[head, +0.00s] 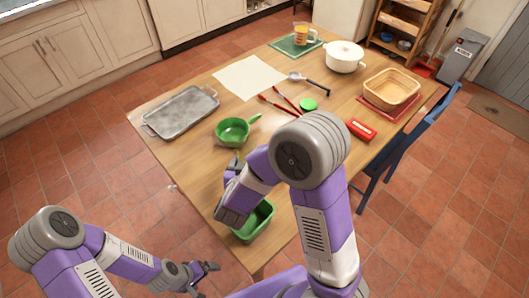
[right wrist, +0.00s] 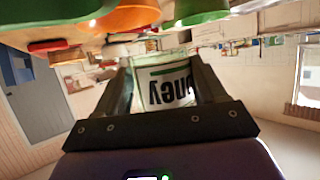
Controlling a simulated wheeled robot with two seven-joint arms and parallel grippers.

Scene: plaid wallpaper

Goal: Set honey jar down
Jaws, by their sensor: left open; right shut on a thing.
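My right gripper (right wrist: 163,88) is shut on the honey jar (right wrist: 166,84). The jar's white label shows between the fingers in the right wrist view, its dark lettering upside down. In the head view my right forearm and wrist hang over the near part of the wooden table (head: 180,165), by the green pan and green bin. They hide the jar there, so I cannot tell whether it touches the table. My left gripper (head: 205,272) is open and empty, low at the left, off the table's near edge.
A green bin (head: 262,222) sits at the table's near corner, a green pan (head: 232,132) beyond my right wrist. A metal tray (head: 180,112) lies left. A white pot (head: 344,56), wooden basket (head: 391,88) and red box (head: 361,130) stand farther off. A blue chair (head: 408,140) is right.

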